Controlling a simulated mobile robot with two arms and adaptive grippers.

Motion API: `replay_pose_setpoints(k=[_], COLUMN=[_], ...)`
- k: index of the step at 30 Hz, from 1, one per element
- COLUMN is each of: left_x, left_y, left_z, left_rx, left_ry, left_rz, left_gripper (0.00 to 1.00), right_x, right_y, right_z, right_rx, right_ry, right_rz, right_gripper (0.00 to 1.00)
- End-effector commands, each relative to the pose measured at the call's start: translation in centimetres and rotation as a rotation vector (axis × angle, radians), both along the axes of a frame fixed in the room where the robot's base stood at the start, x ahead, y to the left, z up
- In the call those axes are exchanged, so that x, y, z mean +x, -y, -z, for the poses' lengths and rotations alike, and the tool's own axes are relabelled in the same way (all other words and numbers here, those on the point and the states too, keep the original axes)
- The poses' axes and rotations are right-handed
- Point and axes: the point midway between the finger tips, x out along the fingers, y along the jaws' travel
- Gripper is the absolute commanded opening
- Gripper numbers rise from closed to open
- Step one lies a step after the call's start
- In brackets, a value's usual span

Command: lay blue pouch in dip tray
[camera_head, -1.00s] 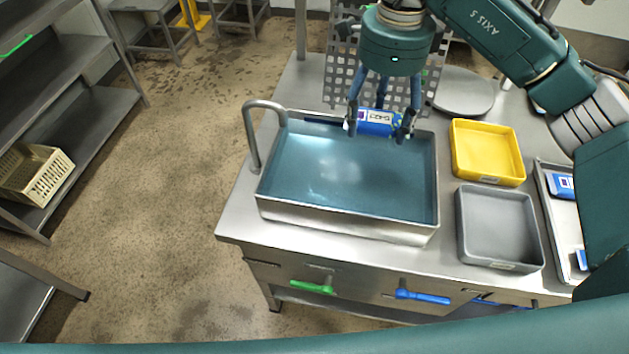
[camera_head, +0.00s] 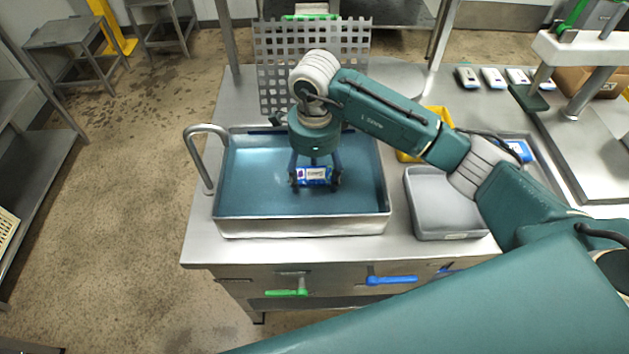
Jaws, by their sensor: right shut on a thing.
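The blue pouch (camera_head: 316,173) has a white label and is held between the fingers of my right gripper (camera_head: 315,181). The gripper is shut on it and points down. The dip tray (camera_head: 300,226) is a steel basin with blue liquid and a tall bent handle at its left. My left gripper is not in view.
A grey tray (camera_head: 440,205) stands right of the basin, with a yellow tray (camera_head: 440,115) behind it, partly hidden by my arm. A perforated panel (camera_head: 270,65) stands behind the basin. Another blue pouch (camera_head: 520,150) lies in a steel tray at right.

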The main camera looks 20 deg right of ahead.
Motion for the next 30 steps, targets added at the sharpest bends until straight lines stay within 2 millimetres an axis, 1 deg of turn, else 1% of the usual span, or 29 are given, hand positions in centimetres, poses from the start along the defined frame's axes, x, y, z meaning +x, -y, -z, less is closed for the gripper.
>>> replay_pose_setpoints(k=[3, 7, 14, 18, 19, 20, 21, 30], left_x=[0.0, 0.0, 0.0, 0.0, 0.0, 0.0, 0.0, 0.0], left_y=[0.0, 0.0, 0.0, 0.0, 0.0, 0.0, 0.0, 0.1], left_z=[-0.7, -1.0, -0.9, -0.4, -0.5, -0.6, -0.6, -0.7], left_rx=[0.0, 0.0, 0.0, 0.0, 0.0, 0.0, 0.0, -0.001], left_ry=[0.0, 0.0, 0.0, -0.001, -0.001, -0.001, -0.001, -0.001], left_rz=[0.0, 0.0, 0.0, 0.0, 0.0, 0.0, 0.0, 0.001], left_gripper=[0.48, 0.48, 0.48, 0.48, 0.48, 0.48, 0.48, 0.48], right_x=[-0.2, -0.1, 0.0, 0.0, 0.0, 0.0, 0.0, 0.0], right_y=[0.0, 0.0, 0.0, 0.0, 0.0, 0.0, 0.0, 0.0], right_z=[1.7, 3.3, 3.5, 4.0, 3.9, 3.8, 3.8, 3.7], right_rx=[0.0, -0.001, -0.001, -0.001, -0.001, -0.001, -0.001, -0.001], right_ry=[-0.006, -0.002, 0.001, 0.001, 0.0, 0.0, 0.0, 0.0], right_rz=[0.0, 0.0, -0.001, -0.001, -0.001, -0.001, -0.001, -0.001], right_gripper=[0.38, 0.38, 0.38, 0.38, 0.69, 0.75, 0.83, 0.84])
